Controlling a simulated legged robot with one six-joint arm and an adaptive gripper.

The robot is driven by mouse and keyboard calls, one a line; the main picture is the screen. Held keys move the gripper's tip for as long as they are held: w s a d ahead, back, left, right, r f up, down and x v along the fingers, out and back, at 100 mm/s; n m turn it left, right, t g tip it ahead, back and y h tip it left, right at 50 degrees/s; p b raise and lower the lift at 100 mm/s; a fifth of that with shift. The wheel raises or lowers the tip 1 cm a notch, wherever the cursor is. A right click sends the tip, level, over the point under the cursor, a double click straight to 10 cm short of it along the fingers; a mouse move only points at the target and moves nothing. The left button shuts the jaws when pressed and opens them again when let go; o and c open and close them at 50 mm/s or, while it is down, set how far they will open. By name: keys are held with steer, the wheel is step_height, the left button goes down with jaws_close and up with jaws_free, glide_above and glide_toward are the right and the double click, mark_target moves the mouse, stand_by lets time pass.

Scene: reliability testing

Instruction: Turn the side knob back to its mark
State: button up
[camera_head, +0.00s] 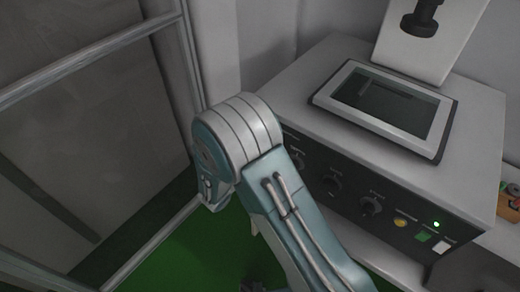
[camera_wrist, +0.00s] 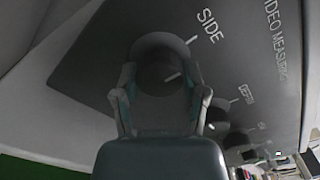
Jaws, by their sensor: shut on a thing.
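The side knob (camera_wrist: 158,68) is a dark round knob in the wrist view, below and left of the white SIDE label (camera_wrist: 207,27). A white pointer line shows on its face. A short white mark (camera_wrist: 190,41) is on the panel, up and right of the pointer. The pointer looks slightly flatter than the mark, but the dim view makes exact alignment hard to tell. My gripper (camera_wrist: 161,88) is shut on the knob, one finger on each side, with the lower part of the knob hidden. In the head view my arm hides my gripper.
The grey machine (camera_head: 290,85) has a framed screen (camera_head: 385,103) on top. Its dark front panel carries more knobs (camera_head: 370,206), a yellow button (camera_head: 400,222) and a lit green lamp (camera_head: 435,224). A metal frame rail (camera_head: 90,50) stands left. Green floor (camera_head: 190,255) lies below.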

steer(key=shift+w+a+n, duration=0.1)
steer(key=shift+a+n, duration=0.05)
steer(key=shift+n, duration=0.25)
steer(key=o, duration=1.1)
steer(key=shift+o, duration=0.2)
steer(key=shift+a, duration=0.15)
steer(key=v, duration=1.2)
steer(key=shift+f, duration=0.15)
